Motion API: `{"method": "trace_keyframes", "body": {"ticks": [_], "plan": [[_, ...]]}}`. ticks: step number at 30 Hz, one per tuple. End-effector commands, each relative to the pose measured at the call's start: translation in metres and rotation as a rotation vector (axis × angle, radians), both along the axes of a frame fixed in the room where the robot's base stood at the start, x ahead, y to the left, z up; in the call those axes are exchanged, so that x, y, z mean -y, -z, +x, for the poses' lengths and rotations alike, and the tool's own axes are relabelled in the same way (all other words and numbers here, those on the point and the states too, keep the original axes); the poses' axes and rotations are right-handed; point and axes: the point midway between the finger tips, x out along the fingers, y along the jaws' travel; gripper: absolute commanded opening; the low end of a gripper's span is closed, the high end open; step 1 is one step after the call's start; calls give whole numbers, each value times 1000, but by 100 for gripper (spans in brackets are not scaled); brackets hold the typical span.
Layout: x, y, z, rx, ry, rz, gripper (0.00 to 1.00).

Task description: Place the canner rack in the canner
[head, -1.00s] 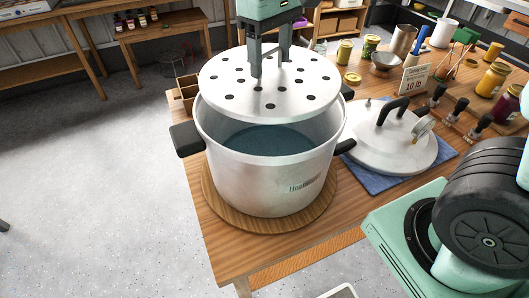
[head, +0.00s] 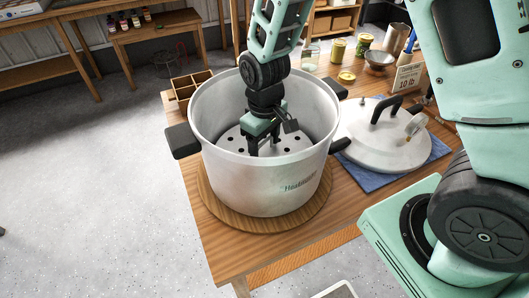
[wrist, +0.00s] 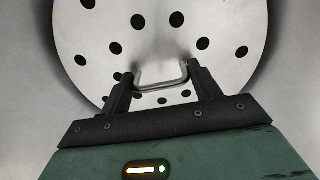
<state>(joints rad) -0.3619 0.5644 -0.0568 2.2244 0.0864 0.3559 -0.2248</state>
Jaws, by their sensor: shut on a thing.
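The canner (head: 255,183) is a large silver pot with black side handles, standing on a round wooden board. The canner rack (head: 231,148) is a round metal plate with black holes. It lies inside the canner, low down and about level; I cannot tell whether it touches the bottom. My gripper (head: 264,150) reaches down into the pot and is shut on the rack's raised handle. In the wrist view the rack (wrist: 205,22) fills the upper middle, and my gripper (wrist: 160,85) has a finger on each side of the handle. The near part of the rack is hidden by the pot wall.
The canner's lid (head: 383,137) with a black handle lies on a blue cloth (head: 432,152) to the right. A wooden divided box (head: 186,88) stands behind left. Jars, a bowl (head: 379,60) and a sign (head: 408,77) stand at the back.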

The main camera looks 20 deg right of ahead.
Motion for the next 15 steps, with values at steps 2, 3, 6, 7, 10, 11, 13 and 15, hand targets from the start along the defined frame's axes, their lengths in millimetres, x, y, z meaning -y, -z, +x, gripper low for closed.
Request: {"method": "trace_keyframes", "body": {"ticks": [2,3,6,7,10,11,13,15], "plan": [[0,5,0,0,0,0,36],[0,9,0,0,0,0,36],[0,24,0,-3,0,-1,36],[0,28,-1,-4,1,-1,36],[0,38,0,-1,1,0,36],[0,39,0,0,1,1,36],[0,40,0,2,1,1,36],[0,40,0,2,1,1,36]]}}
